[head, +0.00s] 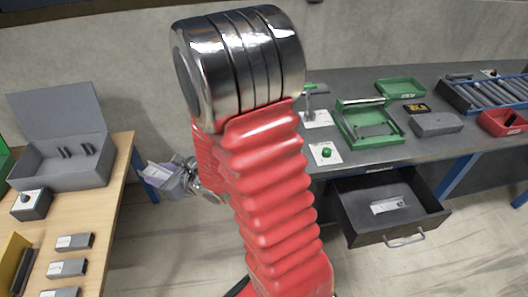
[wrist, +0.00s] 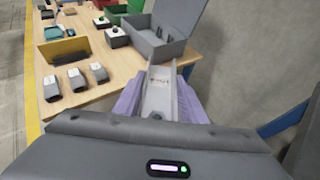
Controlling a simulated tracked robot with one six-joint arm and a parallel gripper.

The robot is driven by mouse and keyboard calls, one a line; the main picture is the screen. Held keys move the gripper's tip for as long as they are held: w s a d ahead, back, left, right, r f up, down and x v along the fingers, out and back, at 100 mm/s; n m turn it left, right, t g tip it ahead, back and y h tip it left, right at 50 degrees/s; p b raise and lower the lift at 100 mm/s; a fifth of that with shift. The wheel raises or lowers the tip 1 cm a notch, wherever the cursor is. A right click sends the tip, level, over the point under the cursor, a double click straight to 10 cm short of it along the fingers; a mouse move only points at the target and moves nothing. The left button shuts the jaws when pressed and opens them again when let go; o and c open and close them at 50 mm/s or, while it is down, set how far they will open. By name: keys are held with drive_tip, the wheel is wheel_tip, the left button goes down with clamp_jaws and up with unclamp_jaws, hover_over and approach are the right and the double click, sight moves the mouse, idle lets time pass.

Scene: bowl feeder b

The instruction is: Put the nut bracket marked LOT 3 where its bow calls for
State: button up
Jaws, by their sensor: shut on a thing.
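My gripper (head: 172,180) hangs over the gap between the two tables. In the wrist view its purple fingers (wrist: 160,88) are shut on a light grey channel-shaped bracket (wrist: 160,100) with a white label. The label's print is too small to read, and I cannot make out a bow. Several grey blocks with white labels (head: 67,267) stand in a row on the wooden table; they also show in the wrist view (wrist: 75,82). Their marks are unreadable. A labelled grey piece (head: 388,205) lies in the open black drawer (head: 345,220).
An open grey box (head: 62,170) with its lid raised stands on the wooden table, with a button box (head: 30,204) and a yellow bin (head: 14,262) nearby. The dark bench holds a green fixture (head: 368,125), a green tray (head: 400,88), a red bin (head: 500,122) and a roller rack (head: 490,92).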

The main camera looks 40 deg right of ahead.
drive_tip(key=s+d+r, duration=0.1)
drive_tip(key=d+r, duration=0.1)
drive_tip(key=d, duration=0.6)
drive_tip(key=s+d+r, duration=0.1)
drive_tip(key=d+r, duration=0.1)
drive_tip(key=d, duration=0.6)
drive_tip(key=s+d+r+m+h, duration=0.1)
drive_tip(key=s+d+r, duration=0.1)
drive_tip(key=s+d, duration=0.7)
drive_tip(key=d, duration=0.4)
drive_tip(key=shift+s+d+t, duration=0.3)
drive_tip(key=shift+s+d, duration=0.05)
drive_tip(key=shift+s, duration=0.05)
drive_tip(key=shift+f, duration=2.8)
drive_tip(key=shift+f, duration=2.1)
